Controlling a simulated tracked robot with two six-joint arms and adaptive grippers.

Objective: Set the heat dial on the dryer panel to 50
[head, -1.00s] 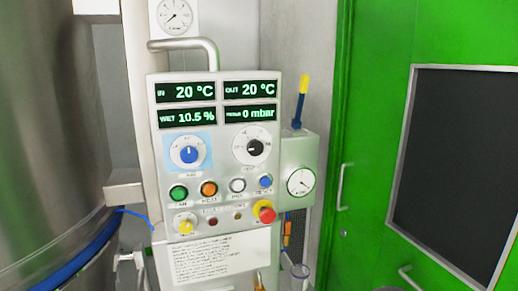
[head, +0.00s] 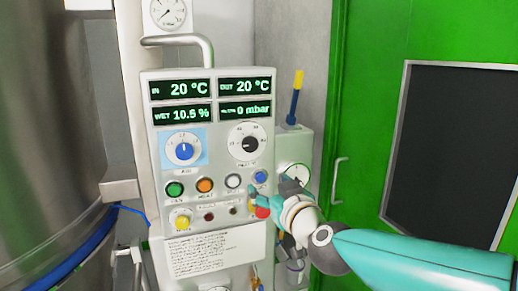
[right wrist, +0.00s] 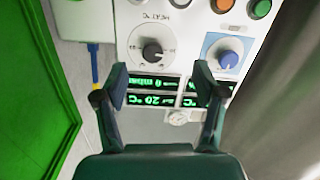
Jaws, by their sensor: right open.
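The heat dial (head: 249,144) is a black knob on a round white scale, at the upper right of the dryer panel (head: 215,268). Its scale numbers are too small to read. In the right wrist view the heat dial (right wrist: 152,50) shows upside down, with its label above it. My right gripper (head: 268,194) is open and empty, in front of the panel's lower right, below the heat dial and apart from it. In the right wrist view my right gripper's fingers (right wrist: 160,82) stand wide apart, with the displays between them. My left gripper is not in view.
A blue knob (head: 184,151) sits left of the heat dial. Green (head: 174,189), orange (head: 205,185), white and blue buttons lie below. A red knob (head: 262,212) is partly hidden by my gripper. A handle (head: 190,38) tops the panel; a steel vessel (head: 45,120) stands left.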

